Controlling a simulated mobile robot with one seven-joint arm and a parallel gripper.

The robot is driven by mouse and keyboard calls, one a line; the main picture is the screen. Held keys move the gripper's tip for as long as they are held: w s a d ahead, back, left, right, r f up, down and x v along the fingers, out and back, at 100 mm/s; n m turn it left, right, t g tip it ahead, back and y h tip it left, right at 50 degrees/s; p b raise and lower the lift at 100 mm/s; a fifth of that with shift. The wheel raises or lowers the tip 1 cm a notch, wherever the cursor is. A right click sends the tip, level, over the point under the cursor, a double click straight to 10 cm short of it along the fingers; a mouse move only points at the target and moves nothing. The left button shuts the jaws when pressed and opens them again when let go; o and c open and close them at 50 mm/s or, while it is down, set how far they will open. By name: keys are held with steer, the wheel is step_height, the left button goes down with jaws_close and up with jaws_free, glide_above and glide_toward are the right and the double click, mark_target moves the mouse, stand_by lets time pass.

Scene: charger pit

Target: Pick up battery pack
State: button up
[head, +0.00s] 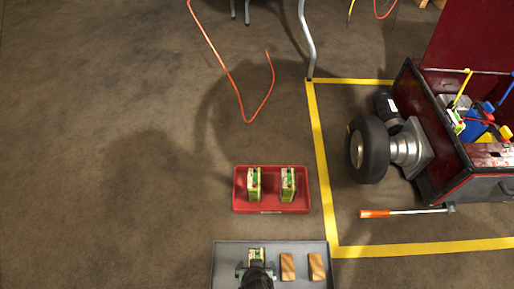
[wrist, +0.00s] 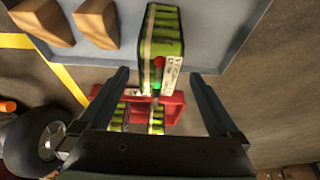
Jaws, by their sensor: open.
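A green battery pack (head: 257,252) with a pale label stands in the grey tray (head: 225,262) at the bottom of the head view. My gripper (head: 256,268) is at this pack and covers part of it. In the wrist view my gripper (wrist: 162,78) is open, and the battery pack (wrist: 161,35) shows between and beyond its fingertips. I cannot tell whether the fingers touch it. Two more green battery packs, a left one (head: 254,183) and a right one (head: 288,183), stand in the red tray (head: 271,210), which also shows in the wrist view (wrist: 174,104).
Two wooden blocks (head: 287,266) (head: 317,266) stand in the grey tray, right of the pack. Yellow floor tape (head: 321,160) runs beside the trays. Floor to the left is clear.

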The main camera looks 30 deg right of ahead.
steer(key=shift+b+x, duration=2.7)
steer(key=shift+x, duration=0.4)
steer(key=shift+d+r, duration=0.1)
steer(key=shift+d, duration=0.05)
steer(key=shift+s, duration=0.1)
jaws_close()
steer(key=shift+r, duration=0.2)
